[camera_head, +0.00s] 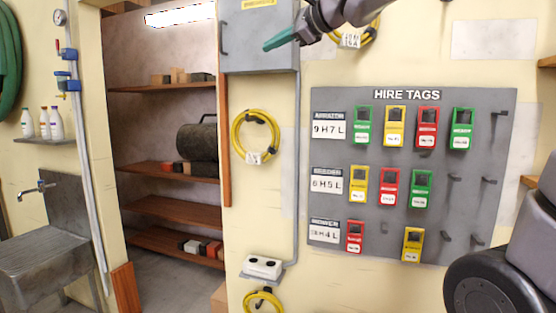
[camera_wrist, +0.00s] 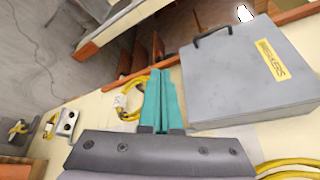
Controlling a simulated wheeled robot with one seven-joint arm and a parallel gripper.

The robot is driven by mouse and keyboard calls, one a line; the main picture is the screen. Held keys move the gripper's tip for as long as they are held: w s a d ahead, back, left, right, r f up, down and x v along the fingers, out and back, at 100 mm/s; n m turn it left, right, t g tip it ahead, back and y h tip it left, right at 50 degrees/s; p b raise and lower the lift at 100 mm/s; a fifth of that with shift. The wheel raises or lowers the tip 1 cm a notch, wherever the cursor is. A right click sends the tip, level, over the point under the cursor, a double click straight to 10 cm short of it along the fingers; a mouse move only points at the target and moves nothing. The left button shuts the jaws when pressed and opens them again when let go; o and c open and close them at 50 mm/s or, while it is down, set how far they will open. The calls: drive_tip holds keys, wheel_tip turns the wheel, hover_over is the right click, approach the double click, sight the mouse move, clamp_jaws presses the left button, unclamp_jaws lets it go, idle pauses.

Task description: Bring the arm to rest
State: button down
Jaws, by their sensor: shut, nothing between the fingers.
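My gripper (camera_head: 279,38) shows at the top of the head view, with teal fingers pointing left in front of the grey breaker box (camera_head: 257,35). In the wrist view the two teal fingers (camera_wrist: 160,100) lie side by side, shut with nothing between them. The grey box with a yellow "BREAKERS" label (camera_wrist: 245,75) is to their right in that view. My arm comes in from the top right of the head view.
A grey HIRE TAGS board (camera_head: 385,188) with several coloured tags hangs on the wall. Coiled yellow cables (camera_head: 237,137) hang left of it. A shelf recess (camera_head: 165,205) and a metal sink (camera_head: 50,245) are further left. A white socket box (camera_head: 263,266) sits low on the wall.

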drive_tip(key=s+d+f+n+g+h, duration=0.1)
drive_tip(key=s+d+f+n+h, duration=0.2)
drive_tip(key=s+d+f, duration=0.2)
drive_tip(key=s+d+f+n+g+h, duration=0.1)
drive_tip(key=s+d+f+n+h, duration=0.2)
drive_tip(key=d+f, duration=0.7)
drive_tip(key=s+d+f+n+g+h, duration=0.1)
drive_tip(key=s+d+f+n+h, duration=0.2)
drive_tip(key=d, duration=0.8)
drive_tip(key=s+f+n, duration=0.2)
drive_tip(key=s+f, duration=0.2)
drive_tip(key=s, duration=0.1)
drive_tip(key=shift+f, duration=0.4)
